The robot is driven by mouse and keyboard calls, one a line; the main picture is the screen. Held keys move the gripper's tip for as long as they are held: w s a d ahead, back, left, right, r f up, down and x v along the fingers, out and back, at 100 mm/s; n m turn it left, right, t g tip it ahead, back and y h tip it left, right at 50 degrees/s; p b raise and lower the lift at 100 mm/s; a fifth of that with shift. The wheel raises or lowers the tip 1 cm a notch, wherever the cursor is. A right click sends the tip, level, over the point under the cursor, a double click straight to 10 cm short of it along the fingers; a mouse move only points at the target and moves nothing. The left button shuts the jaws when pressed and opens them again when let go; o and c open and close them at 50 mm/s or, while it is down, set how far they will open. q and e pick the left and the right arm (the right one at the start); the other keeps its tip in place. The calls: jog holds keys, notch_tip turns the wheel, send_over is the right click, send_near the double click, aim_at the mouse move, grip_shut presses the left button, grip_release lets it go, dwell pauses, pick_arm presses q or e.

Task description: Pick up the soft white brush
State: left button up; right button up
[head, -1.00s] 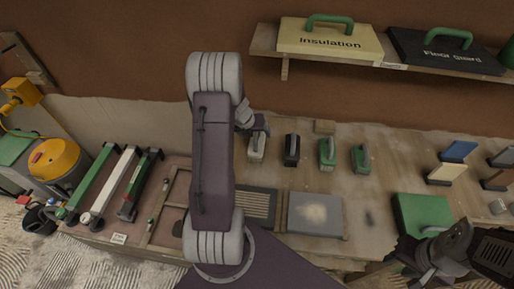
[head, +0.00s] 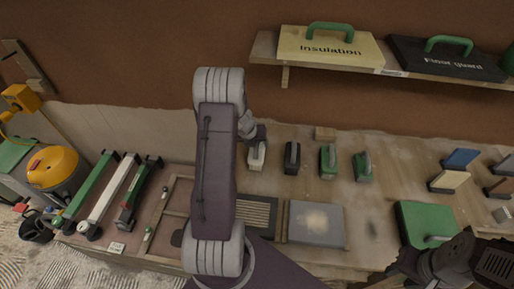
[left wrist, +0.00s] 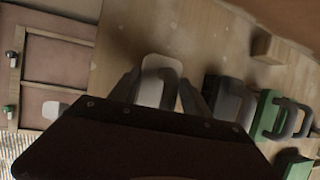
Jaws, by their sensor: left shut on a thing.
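The soft white brush (head: 256,157), pale with a light handle, is at the left end of a row of brushes on the bench. It also shows in the left wrist view (left wrist: 160,82), between the two fingers. My left gripper (head: 256,134) reaches it from behind my arm and is shut on it; its fingers (left wrist: 162,92) flank the pale handle. I cannot tell whether the brush is clear of the bench. My right gripper (head: 402,266) is dark and low at the right, far from the brush; its jaws are unclear.
A black brush (head: 292,158) and two green ones (head: 328,162) stand close to the right of the white one. A wood block (head: 325,133) lies behind. A grey board (head: 315,223) and green case (head: 425,222) lie in front. A shelf (head: 265,48) hangs above.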

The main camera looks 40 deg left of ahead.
pick_arm(q)
notch_tip(320, 180, up, 10)
jog(key=p, duration=0.5)
jog(key=shift+f, duration=0.2)
jog(key=shift+f, duration=0.1)
jog(key=o, duration=0.8)
jog(key=shift+c, duration=0.2)
jog(key=c, duration=0.5)
